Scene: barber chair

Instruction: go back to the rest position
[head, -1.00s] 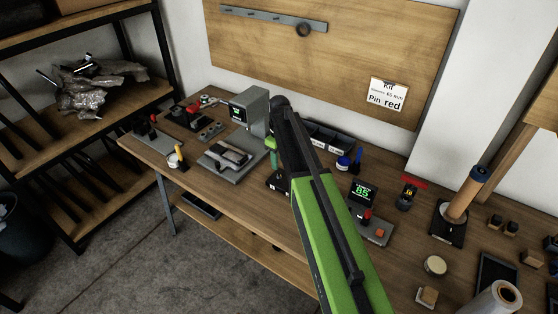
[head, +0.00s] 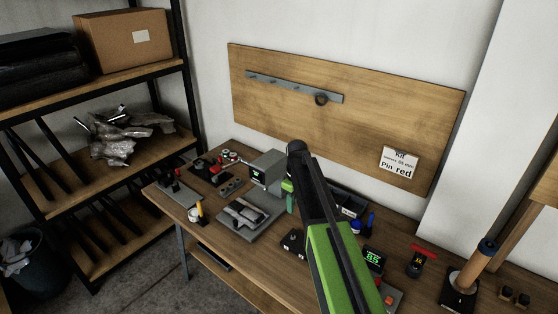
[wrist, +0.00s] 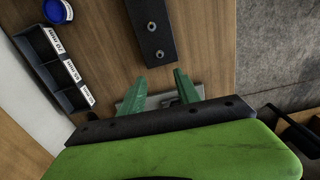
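My gripper (head: 289,195) is at the end of my green and black arm, above the wooden workbench (head: 225,238). In the wrist view my gripper (wrist: 160,78) has its two green fingers apart, with nothing held between them. A grey item (wrist: 160,101) lies beyond the fingers, partly hidden by them. A black block with two round studs (wrist: 153,40) lies just past the fingertips. My arm hides part of the bench middle in the head view.
A grey device with a screen (head: 267,170) and a grey fixture (head: 244,216) stand left of my gripper. A labelled black bin row (wrist: 62,72) and blue-lidded pot (wrist: 58,11) are close by. A pegboard panel (head: 300,125) is behind; a shelf rack (head: 150,75) stands left.

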